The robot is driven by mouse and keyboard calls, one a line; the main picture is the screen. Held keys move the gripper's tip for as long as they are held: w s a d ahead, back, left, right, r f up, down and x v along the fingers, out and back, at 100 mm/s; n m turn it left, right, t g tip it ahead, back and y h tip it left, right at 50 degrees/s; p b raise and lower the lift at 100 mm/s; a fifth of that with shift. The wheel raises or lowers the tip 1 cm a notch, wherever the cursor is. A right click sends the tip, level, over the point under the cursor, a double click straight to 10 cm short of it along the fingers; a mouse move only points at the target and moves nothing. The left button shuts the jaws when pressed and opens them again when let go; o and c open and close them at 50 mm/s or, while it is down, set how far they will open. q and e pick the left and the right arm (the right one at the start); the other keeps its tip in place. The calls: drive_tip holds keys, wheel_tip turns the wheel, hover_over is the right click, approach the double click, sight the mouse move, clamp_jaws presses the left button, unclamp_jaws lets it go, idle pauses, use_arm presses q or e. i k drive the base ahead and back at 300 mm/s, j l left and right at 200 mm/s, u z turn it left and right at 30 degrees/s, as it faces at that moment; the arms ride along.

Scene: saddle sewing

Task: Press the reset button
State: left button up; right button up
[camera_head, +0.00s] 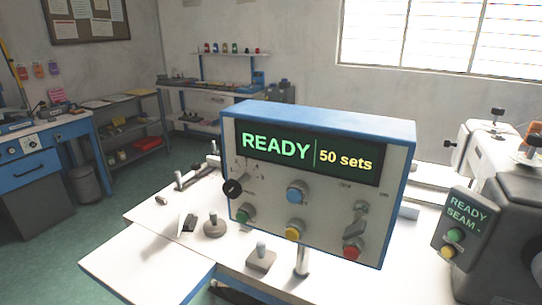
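A blue-and-grey control box (330,120) stands on the white table. Its display (290,153) reads "READY" and "50 sets". On its front are a black knob (232,188), a green button (244,214), a blue button (297,192), a yellow button (294,230), a red button (352,249) and a grey switch (360,211). The small labels are too blurred to tell which is the reset button. Neither of my grippers is in view.
The white table (130,262) has small pegs and a round grey base (214,228) left of the box. A dark sewing machine (505,210) stands at right with its own "READY SEAM" panel (466,225). Shelves and benches are far behind. The table's front left is clear.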

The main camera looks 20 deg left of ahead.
sight(294, 195)
drive_tip(key=j+z, duration=0.35)
drive_tip(key=j, duration=0.65)
drive_tip(key=k+j+z, duration=0.1)
drive_tip(key=j+z, duration=0.3)
drive_tip(key=j, duration=1)
